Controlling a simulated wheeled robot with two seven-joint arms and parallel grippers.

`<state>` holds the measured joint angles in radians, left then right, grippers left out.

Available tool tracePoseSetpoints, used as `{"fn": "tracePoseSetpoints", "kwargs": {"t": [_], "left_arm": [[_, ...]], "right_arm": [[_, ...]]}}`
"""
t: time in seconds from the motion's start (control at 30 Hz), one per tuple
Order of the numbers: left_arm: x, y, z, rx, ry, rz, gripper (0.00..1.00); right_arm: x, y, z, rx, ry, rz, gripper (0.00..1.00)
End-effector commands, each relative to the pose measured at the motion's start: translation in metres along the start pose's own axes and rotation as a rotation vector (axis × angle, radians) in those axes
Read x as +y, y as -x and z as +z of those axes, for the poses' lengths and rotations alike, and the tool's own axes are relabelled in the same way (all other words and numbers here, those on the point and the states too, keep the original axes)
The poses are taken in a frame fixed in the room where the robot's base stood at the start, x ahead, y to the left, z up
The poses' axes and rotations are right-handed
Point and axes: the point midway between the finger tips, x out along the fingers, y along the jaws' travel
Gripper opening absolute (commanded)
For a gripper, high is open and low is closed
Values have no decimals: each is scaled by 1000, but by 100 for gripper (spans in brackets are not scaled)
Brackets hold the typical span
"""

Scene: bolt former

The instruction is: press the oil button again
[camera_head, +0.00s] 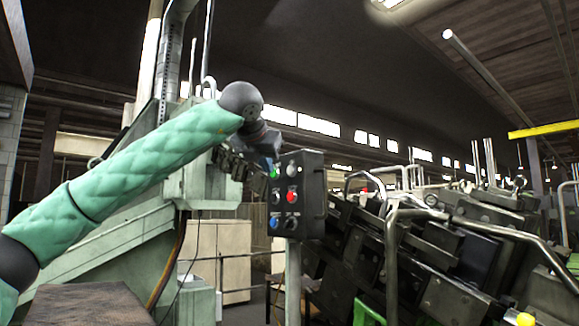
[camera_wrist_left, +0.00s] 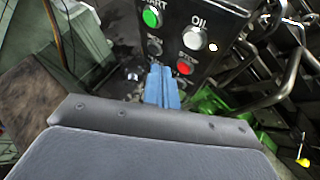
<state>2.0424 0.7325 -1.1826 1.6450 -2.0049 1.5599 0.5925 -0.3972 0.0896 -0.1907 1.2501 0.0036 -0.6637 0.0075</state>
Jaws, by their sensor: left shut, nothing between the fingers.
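The dark control box (camera_head: 313,190) stands on a post in the middle of the head view. The oil button is the pale round one (camera_head: 292,171) at its upper right; in the wrist view it sits under the "OIL" label (camera_wrist_left: 194,39). My left gripper (camera_head: 268,164) is in front of the box's upper left. In the wrist view its blue fingers (camera_wrist_left: 161,70) are shut and empty. The tips appear below and left of the oil button, apart from it in the picture. I cannot tell their distance to the panel. My right gripper is in neither view.
A green button (camera_wrist_left: 152,17), a dark knob (camera_wrist_left: 154,47) and a red button (camera_wrist_left: 184,68) are close around the oil button. A blue button (camera_head: 273,222) is lower on the box. Dark machinery with metal rails (camera_head: 440,225) stands to the right. A green machine (camera_head: 110,255) is left.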

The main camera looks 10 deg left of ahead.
Motion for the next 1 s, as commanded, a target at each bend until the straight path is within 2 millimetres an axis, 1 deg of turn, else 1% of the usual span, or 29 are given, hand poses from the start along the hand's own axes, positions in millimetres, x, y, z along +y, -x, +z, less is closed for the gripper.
{"fn": "tracePoseSetpoints", "kwargs": {"t": [0.03,0.1,0.2,0.4,1.0], "left_arm": [[-2,-2,5,1,0,0,0],[-5,-6,8,1,0,0,0],[-12,-15,11,0,0,-2,0],[-18,-24,18,-1,0,-1,0],[-20,-27,20,0,0,0,0]], "right_arm": [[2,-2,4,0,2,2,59],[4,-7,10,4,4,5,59],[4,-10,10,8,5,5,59],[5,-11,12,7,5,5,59],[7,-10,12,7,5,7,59]]}}
